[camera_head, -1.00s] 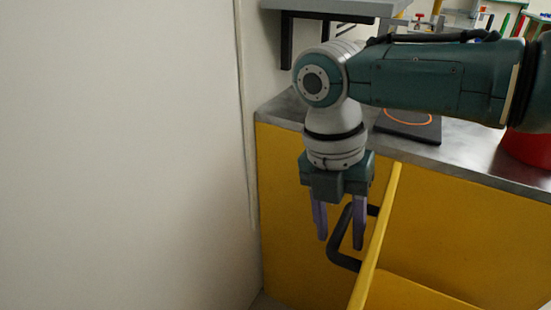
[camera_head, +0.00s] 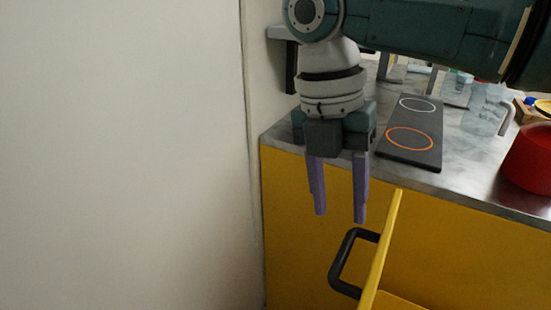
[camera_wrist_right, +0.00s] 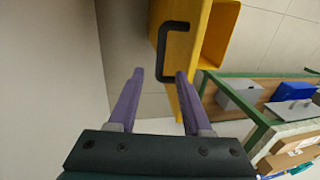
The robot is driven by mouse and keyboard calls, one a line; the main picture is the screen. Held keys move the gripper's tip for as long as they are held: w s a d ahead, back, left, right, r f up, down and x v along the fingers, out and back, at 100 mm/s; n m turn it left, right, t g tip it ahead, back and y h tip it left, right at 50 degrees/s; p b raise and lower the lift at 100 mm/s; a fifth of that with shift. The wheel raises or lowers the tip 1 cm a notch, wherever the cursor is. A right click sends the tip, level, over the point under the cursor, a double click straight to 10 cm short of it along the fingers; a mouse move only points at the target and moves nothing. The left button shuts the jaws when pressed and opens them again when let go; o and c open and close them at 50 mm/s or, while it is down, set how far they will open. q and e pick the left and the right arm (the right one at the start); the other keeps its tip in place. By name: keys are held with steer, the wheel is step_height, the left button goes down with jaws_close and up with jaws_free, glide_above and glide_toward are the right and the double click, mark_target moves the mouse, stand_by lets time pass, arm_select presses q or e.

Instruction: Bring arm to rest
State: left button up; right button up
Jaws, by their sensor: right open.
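My right gripper (camera_head: 340,216) hangs with its two purple fingers pointing down, apart and empty, in front of the yellow cabinet (camera_head: 300,230). Its tips are above and a little left of the black handle (camera_head: 342,265) on the open yellow drawer (camera_head: 384,245). No contact with the handle shows. In the right wrist view the open fingers (camera_wrist_right: 160,74) frame empty space, with the drawer's handle (camera_wrist_right: 161,52) beyond them. My left gripper is not in view.
A bare pale wall (camera_head: 120,150) stands at the left. Behind the gripper, the metal counter (camera_head: 455,165) carries a black hob (camera_head: 411,155), a red pot (camera_head: 529,160) and a clear jug (camera_head: 486,108). A green-framed table (camera_wrist_right: 262,132) with boxes shows in the right wrist view.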

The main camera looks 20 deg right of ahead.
stand_by(0.3)
steer(key=s+a+r+m+t+y+p, duration=0.2)
steer(key=s+a+r+m+y+p, duration=0.3)
steer(key=s+a+m+p, duration=0.65)
steer(key=s+d+r+m+t+h+p, duration=0.2)
steer(key=s+d+r+m+p, duration=0.2)
steer(key=d+r+m+p, duration=0.3)
steer(key=s+d+r+m+t+h+p, duration=0.1)
steer(key=s+d+r+m+h+p, duration=0.1)
steer(key=s+d+r+m+p, duration=0.45)
step_height(320, 180, up, 38)
steer(key=w+a+p, duration=0.2)
steer(key=w+p, duration=0.1)
steer(key=p, duration=3.1)
steer(key=shift+n+y+p, duration=0.3)
steer(key=shift+n+p, duration=0.05)
steer(key=shift+n, duration=0.05)
